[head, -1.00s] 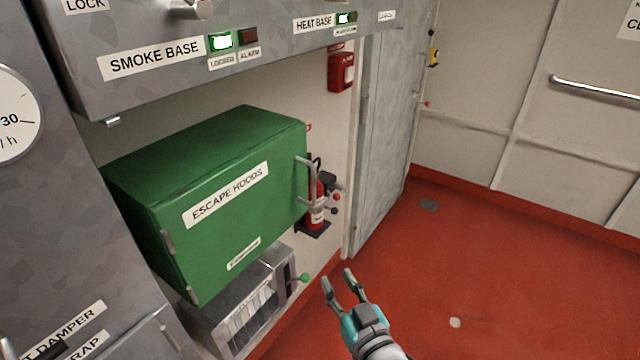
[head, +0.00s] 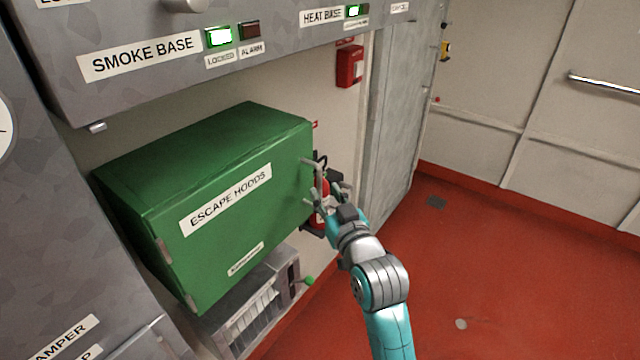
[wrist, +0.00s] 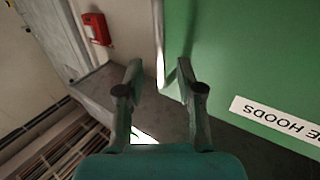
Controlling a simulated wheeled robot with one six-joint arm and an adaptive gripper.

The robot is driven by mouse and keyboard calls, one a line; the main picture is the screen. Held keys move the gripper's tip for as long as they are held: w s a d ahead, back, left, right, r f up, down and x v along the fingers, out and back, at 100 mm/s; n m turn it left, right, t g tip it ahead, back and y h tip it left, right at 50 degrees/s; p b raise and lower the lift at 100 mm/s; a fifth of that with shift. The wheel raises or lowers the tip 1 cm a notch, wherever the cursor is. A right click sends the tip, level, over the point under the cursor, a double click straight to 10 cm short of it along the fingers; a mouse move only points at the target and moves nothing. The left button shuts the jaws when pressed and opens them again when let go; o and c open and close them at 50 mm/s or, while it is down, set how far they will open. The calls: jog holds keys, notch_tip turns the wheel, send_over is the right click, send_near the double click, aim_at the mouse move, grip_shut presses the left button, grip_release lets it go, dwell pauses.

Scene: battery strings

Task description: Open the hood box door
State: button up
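The green hood box (head: 215,190), labelled ESCAPE HOODS, is mounted on the wall in the head view, and its door is shut. A grey bar handle (head: 318,178) stands upright at the door's right edge, and hinges show at its left edge. My gripper (head: 325,202) is at the handle's lower part. In the wrist view the green door (wrist: 245,60) fills the right side. My gripper (wrist: 158,68) is open there, with the grey handle (wrist: 159,35) between its fingers. A gap seems to remain on both sides; contact cannot be told.
A red fire extinguisher (head: 323,188) is partly hidden behind the handle and gripper. A grey slotted unit (head: 255,300) with a green knob sits below the box. A grey panel (head: 130,70) overhangs it. The red floor (head: 500,280) to the right is clear.

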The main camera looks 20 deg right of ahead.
aim_at(321, 186)
jog(key=shift+w+a, duration=0.1)
jog(key=shift+w, duration=2.15)
grip_shut()
